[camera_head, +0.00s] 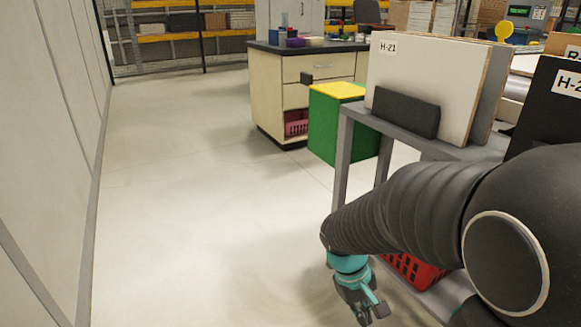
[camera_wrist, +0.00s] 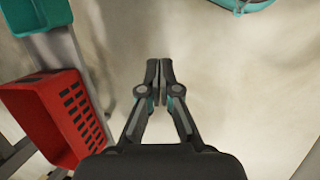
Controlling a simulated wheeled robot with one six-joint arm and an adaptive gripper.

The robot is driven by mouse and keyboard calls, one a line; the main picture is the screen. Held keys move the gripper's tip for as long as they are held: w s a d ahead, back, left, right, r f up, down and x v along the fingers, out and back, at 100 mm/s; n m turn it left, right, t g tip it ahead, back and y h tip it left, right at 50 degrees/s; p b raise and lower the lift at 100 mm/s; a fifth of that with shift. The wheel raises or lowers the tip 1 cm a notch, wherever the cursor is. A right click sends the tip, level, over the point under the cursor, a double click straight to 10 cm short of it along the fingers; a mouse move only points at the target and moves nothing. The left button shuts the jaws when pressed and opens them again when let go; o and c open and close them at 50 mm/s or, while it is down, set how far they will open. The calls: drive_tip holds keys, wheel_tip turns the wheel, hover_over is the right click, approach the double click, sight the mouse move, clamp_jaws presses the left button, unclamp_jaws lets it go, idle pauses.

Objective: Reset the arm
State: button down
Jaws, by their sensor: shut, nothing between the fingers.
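My gripper (camera_wrist: 159,82) shows in the wrist view with its two fingers together and nothing between them. Bare pale floor lies beyond the fingertips. In the head view, my gripper (camera_head: 366,306) hangs low at the bottom, at the end of my dark arm with its teal wrist. It is left of the grey rack (camera_head: 343,150) and above the floor. My arm hides part of the rack's lower level.
A red basket (camera_head: 412,268) sits low on the rack; it also shows left of my gripper in the wrist view (camera_wrist: 50,112), below a teal bin (camera_wrist: 38,12). White panels (camera_head: 425,85) stand on the rack. A green box (camera_head: 325,125) stands behind. Floor at left is clear.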

drive_tip(key=s+r+m+t+y, duration=0.1)
drive_tip(key=s+r+m+t, duration=0.1)
drive_tip(key=r, duration=0.6)
drive_tip(key=s+r+m+t+y+p, duration=0.1)
drive_tip(key=s+r+m+t+y, duration=0.1)
drive_tip(key=s+r+t, duration=0.3)
wheel_tip(320, 180, up, 4)
drive_tip(key=shift+s+d+m, duration=0.15)
drive_tip(key=shift+s+m, duration=0.15)
drive_tip(key=shift+s, duration=0.75)
